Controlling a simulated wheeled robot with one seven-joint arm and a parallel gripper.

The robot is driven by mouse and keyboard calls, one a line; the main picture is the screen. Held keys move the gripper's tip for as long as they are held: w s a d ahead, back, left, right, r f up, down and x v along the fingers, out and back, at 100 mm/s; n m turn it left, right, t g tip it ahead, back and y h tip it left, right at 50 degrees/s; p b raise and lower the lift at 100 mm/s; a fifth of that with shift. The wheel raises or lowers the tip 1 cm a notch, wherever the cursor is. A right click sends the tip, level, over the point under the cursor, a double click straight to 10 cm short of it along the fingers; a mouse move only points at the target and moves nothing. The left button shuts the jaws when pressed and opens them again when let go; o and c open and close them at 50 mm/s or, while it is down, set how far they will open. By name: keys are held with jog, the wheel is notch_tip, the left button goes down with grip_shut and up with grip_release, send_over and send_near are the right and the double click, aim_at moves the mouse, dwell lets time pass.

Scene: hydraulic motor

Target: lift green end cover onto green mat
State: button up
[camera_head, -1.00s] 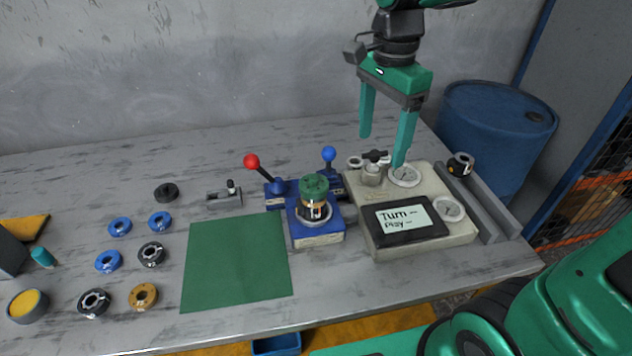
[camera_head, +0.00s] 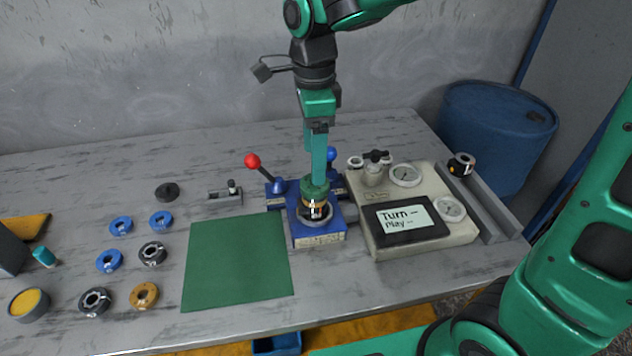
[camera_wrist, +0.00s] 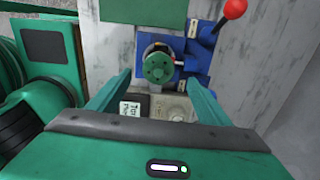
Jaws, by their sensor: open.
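The green end cover (camera_head: 312,189) sits on top of the motor in the blue fixture (camera_head: 319,238). In the wrist view the end cover (camera_wrist: 158,67) shows from above as a green disc with holes, ahead of and between the fingers. My gripper (camera_head: 317,180) is over the fixture, pointing down, with its fingers in line in the head view and partly covering the end cover. In the wrist view my gripper (camera_wrist: 158,80) is open, with nothing between its fingers. The green mat (camera_head: 238,262) lies flat and bare on the table, left of the fixture.
Levers with a red knob (camera_head: 252,160) and a blue knob (camera_head: 331,153) rise behind the fixture. A beige test unit (camera_head: 436,239) with gauges and a screen stands close on the right. Several rings, including a brass one (camera_head: 144,295), lie left of the mat.

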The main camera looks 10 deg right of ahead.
aim_at(307, 189)
notch_tip(307, 189, down, 5)
jog(key=shift+s+r, duration=0.1)
jog(key=shift+d, duration=0.1)
jog(key=c, duration=1.4)
